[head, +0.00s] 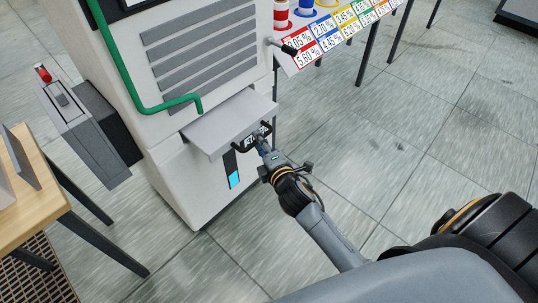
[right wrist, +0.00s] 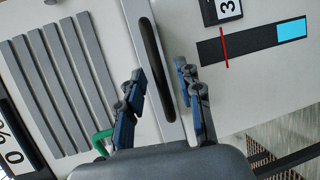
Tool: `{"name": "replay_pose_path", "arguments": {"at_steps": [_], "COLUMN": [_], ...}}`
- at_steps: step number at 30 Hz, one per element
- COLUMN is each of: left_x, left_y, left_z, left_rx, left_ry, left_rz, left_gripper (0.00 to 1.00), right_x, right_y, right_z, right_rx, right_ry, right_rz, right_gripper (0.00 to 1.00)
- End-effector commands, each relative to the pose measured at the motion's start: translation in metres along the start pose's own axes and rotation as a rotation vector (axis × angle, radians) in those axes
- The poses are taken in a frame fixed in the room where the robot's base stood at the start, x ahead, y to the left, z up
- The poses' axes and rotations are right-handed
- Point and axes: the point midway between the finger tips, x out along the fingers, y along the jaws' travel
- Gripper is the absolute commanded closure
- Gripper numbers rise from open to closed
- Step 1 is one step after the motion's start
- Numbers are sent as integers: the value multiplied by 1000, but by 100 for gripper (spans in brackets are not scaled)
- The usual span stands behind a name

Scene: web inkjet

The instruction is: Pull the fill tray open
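The fill tray (head: 232,118) is a light grey shelf that sticks out from the front of the white printer cabinet. Its black bar handle (head: 243,147) runs along the tray's front edge. In the right wrist view the handle (right wrist: 151,55) shows as a dark bar on the tray's front face. My right gripper (head: 263,142) is at the handle. In the right wrist view its blue-padded fingers (right wrist: 161,92) are apart, one on each side of the handle's lower end, with gaps showing. Contact cannot be told. My left gripper is not in view.
A level window (head: 234,179) with blue in it sits below the tray. A green hose (head: 130,84) runs down the cabinet front. A wooden table (head: 30,205) stands at the left. Tiled floor (head: 420,120) is clear to the right.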

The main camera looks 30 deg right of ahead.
Motion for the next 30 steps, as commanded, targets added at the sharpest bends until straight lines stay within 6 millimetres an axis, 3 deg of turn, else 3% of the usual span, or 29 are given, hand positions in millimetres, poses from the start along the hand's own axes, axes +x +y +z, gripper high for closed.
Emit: {"name": "replay_pose_path", "arguments": {"at_steps": [9,15,30], "left_x": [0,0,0], "left_y": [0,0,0], "left_z": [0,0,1], "left_rx": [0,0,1], "left_ry": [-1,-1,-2], "left_rz": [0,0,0], "left_gripper": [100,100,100], "right_x": [-68,-94,-102], "right_y": [-2,-1,0], "right_z": [0,0,0], "right_rx": [0,0,-1], "right_ry": [0,0,-1], "right_rz": [-3,-2,0], "right_gripper": [64,64,64]}}
